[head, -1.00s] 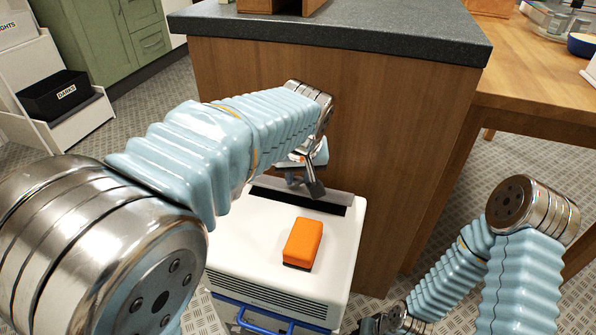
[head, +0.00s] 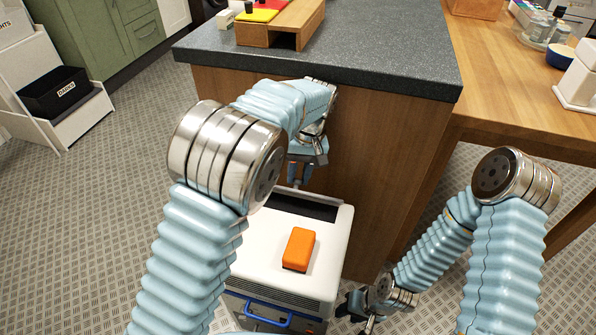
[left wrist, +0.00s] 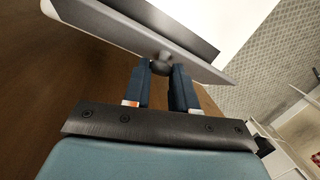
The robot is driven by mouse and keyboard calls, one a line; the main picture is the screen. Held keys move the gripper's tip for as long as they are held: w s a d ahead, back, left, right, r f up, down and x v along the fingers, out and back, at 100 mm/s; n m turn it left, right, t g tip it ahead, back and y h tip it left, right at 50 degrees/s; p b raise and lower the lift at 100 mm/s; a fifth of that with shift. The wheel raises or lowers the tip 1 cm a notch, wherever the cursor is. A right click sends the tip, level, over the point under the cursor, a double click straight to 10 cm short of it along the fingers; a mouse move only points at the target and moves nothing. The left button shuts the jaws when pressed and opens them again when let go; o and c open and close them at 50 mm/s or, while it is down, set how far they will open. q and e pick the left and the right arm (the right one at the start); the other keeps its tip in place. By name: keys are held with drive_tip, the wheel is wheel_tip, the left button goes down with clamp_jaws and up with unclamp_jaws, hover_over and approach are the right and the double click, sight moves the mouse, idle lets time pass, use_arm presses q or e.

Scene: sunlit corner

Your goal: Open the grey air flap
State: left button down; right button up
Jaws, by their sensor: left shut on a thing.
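The grey air flap (left wrist: 125,32) shows large in the left wrist view, with a dark round knob (left wrist: 162,64) on its edge. My left gripper (left wrist: 166,76) is shut on that knob, one dark finger on each side. In the head view the left gripper (head: 301,182) points down at the back of the white unit (head: 262,229). A dark slot (head: 305,205) lies open in the unit's top in front of the flap, which is mostly hidden there. My right gripper (head: 358,308) is low, right of the unit, away from the flap; its jaws are too small to judge.
An orange block (head: 299,249) lies on the unit's top, in front of the slot. A blue handle (head: 267,315) is on its front. The wooden counter (head: 375,165) stands close behind. A wooden table (head: 520,80) is at right; open floor lies at left.

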use_arm(q)
drive_tip(key=c, duration=1.2)
unclamp_jaws()
drive_tip(key=shift+r, duration=0.55)
drive_tip(key=s+r, duration=0.4)
drive_tip(key=s+d+r+b, duration=0.1)
drive_tip(key=s+r, duration=0.3)
drive_tip(key=s, duration=0.1)
drive_tip(key=s+r+b, duration=0.1)
drive_tip(key=s+r, duration=0.3)
drive_tip(key=s, duration=0.1)
drive_tip(key=shift+d, duration=0.15)
